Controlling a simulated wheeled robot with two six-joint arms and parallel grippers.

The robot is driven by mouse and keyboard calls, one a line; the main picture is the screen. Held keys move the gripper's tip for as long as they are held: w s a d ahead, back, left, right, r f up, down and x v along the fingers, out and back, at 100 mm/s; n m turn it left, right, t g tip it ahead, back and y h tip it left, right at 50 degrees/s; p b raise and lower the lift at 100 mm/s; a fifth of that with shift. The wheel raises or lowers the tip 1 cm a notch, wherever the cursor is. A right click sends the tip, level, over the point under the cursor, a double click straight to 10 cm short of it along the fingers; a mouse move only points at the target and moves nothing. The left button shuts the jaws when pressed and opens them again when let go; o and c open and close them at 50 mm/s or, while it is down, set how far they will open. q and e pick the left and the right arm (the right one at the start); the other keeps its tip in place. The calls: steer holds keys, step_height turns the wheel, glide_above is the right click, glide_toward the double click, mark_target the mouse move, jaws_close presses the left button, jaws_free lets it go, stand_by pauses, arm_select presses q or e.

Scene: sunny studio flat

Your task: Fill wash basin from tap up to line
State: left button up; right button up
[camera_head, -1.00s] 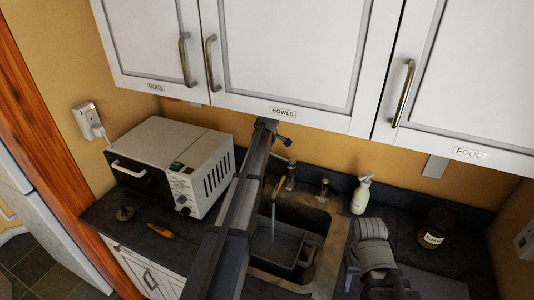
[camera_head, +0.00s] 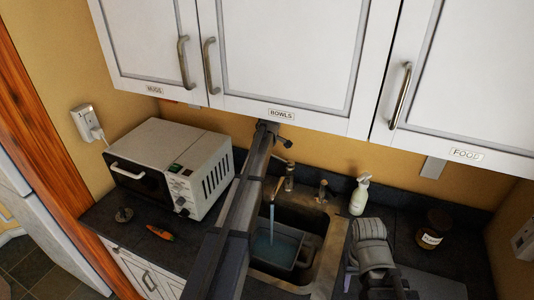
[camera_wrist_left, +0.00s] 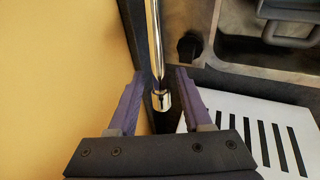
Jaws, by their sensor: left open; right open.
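The tap (camera_head: 288,182) stands at the back of the sink (camera_head: 328,245), and a blue stream of water (camera_head: 271,222) falls from it. The stream lands in a grey wash basin (camera_head: 302,262) inside the sink, where bluish water (camera_head: 275,248) shows. My left arm hides the basin's left part, and I cannot make out a fill line. My left gripper (camera_wrist_left: 157,82) is open, with its fingers on either side of a chrome rod (camera_wrist_left: 155,45), seemingly part of the tap; contact is unclear. My right gripper (camera_head: 350,284) is open, low beside the sink's right edge, mostly hidden by its wrist.
A white toaster oven (camera_head: 200,165) stands left of the sink, with an orange item (camera_head: 160,233) before it. A spray bottle (camera_head: 360,195) and a dark labelled jar (camera_head: 432,228) stand to the right. Closed wall cabinets (camera_head: 285,55) hang above.

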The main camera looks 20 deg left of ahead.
arm_select(q)
steer(key=shift+s+d+r+p, duration=0.15)
steer(key=shift+s+r+p, duration=0.1)
steer(key=shift+r+p, duration=0.35)
steer(key=s+d+r+p, duration=0.3)
steer(key=s+d, duration=0.4)
steer(key=s, duration=0.4)
steer(key=shift+s, duration=0.3)
steer(key=shift+a, duration=0.1)
stand_by(5.9)
